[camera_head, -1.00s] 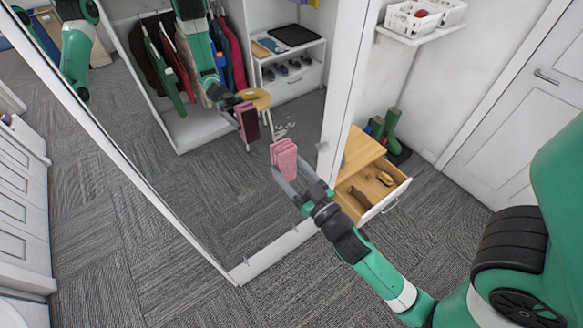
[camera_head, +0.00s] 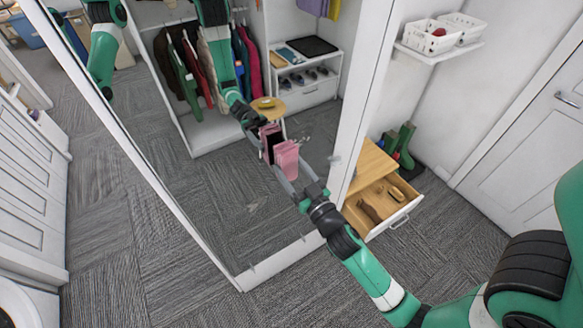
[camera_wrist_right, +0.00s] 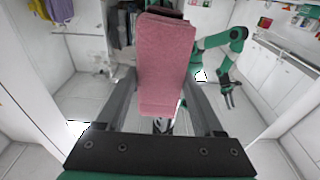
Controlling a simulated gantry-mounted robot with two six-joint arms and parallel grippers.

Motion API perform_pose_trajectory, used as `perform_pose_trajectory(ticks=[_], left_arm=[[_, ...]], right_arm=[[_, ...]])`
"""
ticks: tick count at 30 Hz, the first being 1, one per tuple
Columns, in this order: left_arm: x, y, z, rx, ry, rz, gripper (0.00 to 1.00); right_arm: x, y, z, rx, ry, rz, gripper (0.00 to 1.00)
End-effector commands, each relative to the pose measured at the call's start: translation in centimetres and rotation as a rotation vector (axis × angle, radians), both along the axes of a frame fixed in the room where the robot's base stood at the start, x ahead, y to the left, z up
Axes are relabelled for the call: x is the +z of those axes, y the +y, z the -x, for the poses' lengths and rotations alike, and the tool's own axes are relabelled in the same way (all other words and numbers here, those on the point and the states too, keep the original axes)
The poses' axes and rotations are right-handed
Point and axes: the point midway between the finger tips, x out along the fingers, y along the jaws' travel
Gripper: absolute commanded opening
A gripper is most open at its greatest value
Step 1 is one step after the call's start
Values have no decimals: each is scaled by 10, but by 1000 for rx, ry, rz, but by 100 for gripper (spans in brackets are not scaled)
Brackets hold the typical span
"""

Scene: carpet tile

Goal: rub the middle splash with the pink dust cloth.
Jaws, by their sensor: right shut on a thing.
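The pink dust cloth (camera_head: 287,160) is a folded pad held in front of a tall mirror (camera_head: 190,180). My right gripper (camera_head: 286,180) is shut on it, and it fills the upper middle of the right wrist view (camera_wrist_right: 165,65). The cloth's darker reflection is right beside it; I cannot tell whether it touches the glass. A faint pale splash (camera_head: 252,208) shows low on the mirror. A greyish splash mark (camera_head: 303,141) is right of the cloth. The middle splash is not clearly visible, perhaps behind the cloth. A green arm with a dark gripper (camera_wrist_right: 229,92) appears small in the wrist view, probably my left one reflected.
The mirror's white right frame (camera_head: 356,100) stands close to my right gripper. An open wooden drawer (camera_head: 385,200), green boots (camera_head: 402,142) and a wall shelf with white baskets (camera_head: 430,38) are to the right. Clothes and shelves show in the mirror.

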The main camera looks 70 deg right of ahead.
Motion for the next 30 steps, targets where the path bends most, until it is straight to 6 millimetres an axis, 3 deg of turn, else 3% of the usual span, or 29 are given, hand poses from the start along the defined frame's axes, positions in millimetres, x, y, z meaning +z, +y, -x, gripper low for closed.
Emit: perform_pose_trajectory(ticks=[30], left_arm=[[1, 0, 0, 0, 0, 0, 45]], right_arm=[[0, -11, -15, 0, -1, 1, 24]])
